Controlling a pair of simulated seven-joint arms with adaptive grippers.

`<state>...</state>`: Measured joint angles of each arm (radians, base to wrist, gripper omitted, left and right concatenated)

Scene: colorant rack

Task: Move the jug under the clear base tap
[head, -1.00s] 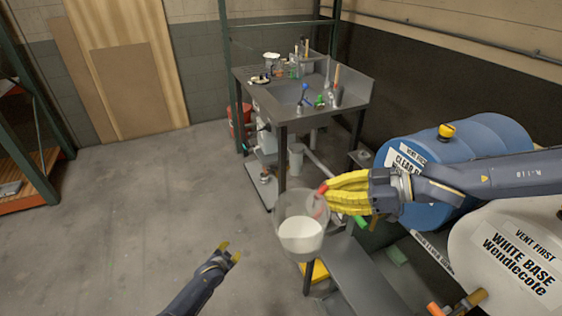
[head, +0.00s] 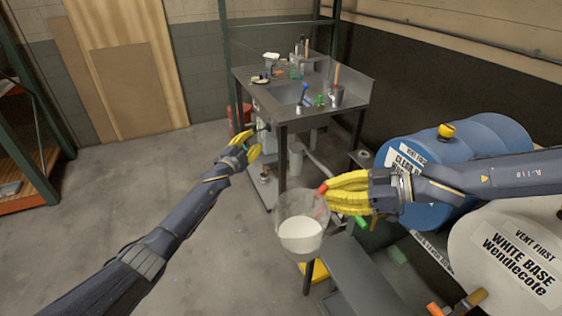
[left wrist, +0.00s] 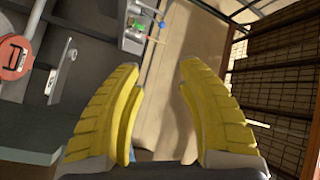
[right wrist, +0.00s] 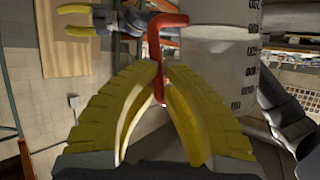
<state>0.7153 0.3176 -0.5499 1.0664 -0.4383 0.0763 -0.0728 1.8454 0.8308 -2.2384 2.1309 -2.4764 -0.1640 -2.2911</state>
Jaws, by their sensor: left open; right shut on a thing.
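The jug (head: 301,232) is clear with white liquid in its lower part, and it hangs upright in the middle of the head view. My right gripper (head: 328,191) is shut on its red handle, which also shows between the fingers in the right wrist view (right wrist: 158,60). The blue drum (head: 425,150) with a "CLEAR" label lies behind my right arm; its tap is hard to make out, with a green part (head: 361,222) near the jug. My left gripper (head: 248,146) is open and empty, in front of the metal bench.
A white drum (head: 510,255) labelled "WHITE BASE" lies at right, with an orange-and-brass tap (head: 470,301) at its front. A grey step or shelf (head: 360,275) is below the jug. The bench (head: 255,82) holds several tools. Open floor lies at left.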

